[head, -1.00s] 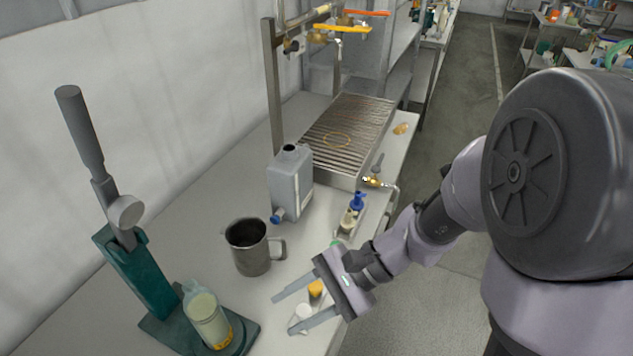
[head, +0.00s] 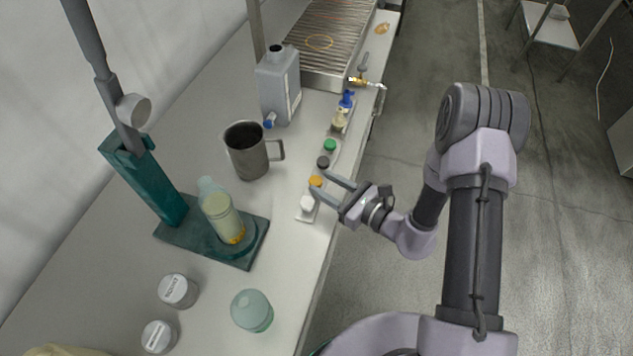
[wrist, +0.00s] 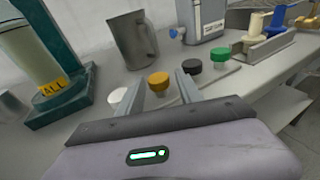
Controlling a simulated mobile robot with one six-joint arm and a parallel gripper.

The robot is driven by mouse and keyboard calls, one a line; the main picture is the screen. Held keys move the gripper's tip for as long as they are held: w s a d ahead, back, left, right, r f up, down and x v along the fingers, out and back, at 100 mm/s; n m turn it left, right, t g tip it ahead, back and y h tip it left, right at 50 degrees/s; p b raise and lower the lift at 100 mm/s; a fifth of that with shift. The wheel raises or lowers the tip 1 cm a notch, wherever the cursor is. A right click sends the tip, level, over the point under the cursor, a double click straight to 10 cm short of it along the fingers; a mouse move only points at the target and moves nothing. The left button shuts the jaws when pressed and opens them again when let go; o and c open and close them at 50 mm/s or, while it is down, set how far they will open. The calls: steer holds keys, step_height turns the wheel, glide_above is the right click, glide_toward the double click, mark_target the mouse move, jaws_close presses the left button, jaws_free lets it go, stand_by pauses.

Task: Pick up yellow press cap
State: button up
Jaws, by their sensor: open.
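The yellow press cap (head: 316,181) stands in a row of caps near the table's right edge, between a white cap (head: 307,202) and a black cap (head: 323,161). It also shows in the wrist view (wrist: 158,82), where its round top appears between my two fingers. My gripper (head: 327,184) is open, its fingers reaching in from the right at the yellow cap. In the wrist view the gripper (wrist: 160,85) holds nothing; I cannot tell whether a finger touches the cap.
A green cap (head: 330,145) is farther along the row. A metal mug (head: 247,160) stands to the left. A teal press (head: 150,180) holds a bottle (head: 221,215). A grey jug (head: 279,90) is behind. Jars (head: 178,291) and a green-tinted container (head: 252,312) are in front.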

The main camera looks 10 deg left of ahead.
mark_target(312, 179)
steer(key=b+x, duration=0.1)
steer(key=x, duration=0.5)
steer(key=shift+a, duration=0.3)
steer(key=shift+d, duration=0.1)
jaws_close()
